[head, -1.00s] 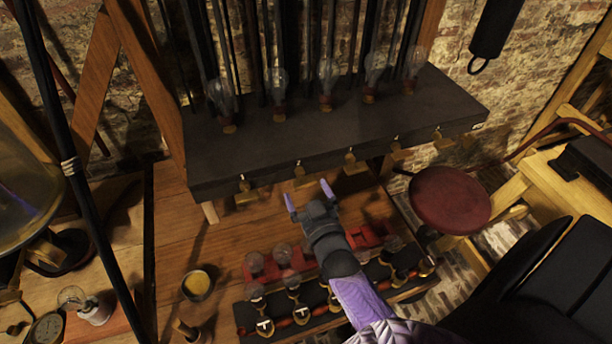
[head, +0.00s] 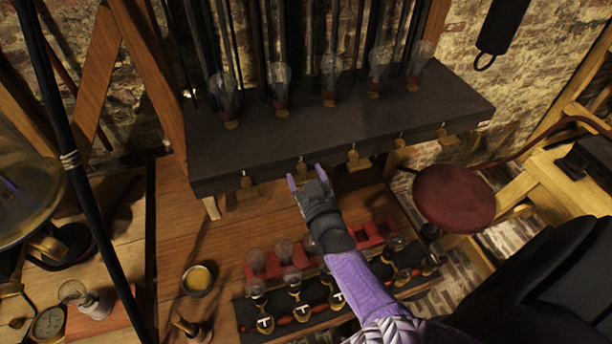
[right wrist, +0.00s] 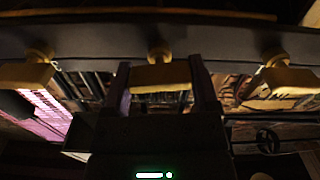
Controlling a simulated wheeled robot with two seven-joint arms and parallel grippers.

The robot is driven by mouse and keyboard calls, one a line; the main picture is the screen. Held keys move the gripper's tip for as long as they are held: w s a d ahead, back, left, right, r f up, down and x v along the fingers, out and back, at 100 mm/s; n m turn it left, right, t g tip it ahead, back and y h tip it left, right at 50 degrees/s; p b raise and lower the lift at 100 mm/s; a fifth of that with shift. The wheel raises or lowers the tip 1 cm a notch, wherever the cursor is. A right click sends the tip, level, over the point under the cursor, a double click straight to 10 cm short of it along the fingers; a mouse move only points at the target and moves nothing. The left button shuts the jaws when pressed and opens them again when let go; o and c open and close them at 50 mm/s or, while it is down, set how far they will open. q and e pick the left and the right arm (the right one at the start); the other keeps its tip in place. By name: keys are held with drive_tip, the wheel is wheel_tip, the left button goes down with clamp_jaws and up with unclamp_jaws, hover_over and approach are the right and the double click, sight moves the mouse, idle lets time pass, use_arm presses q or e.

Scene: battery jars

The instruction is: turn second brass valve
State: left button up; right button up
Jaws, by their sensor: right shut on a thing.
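Several brass valves hang in a row along the front edge of a dark shelf. The second brass valve from the left (head: 302,165) is partly hidden by my right gripper (head: 306,176). In the right wrist view, the flat brass handle of this valve (right wrist: 160,76) lies between the two purple fingers (right wrist: 161,88), and the gripper is shut on it. The first valve (head: 246,183) is to its left and the third valve (head: 352,158) to its right. My left gripper is not in view.
The dark shelf (head: 270,158) carries several glass jars. Below it, a red rack (head: 368,236) and a black rack with bulbs stand on the wooden bench (head: 185,235). A small yellow-filled cup (head: 197,280) is at left. A round red stool (head: 453,198) is at right.

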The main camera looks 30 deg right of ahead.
drive_tip(key=shift+m, duration=1)
drive_tip(key=o, duration=1.1)
drive_tip(key=p+v, duration=0.1)
drive_tip(key=v, duration=0.9)
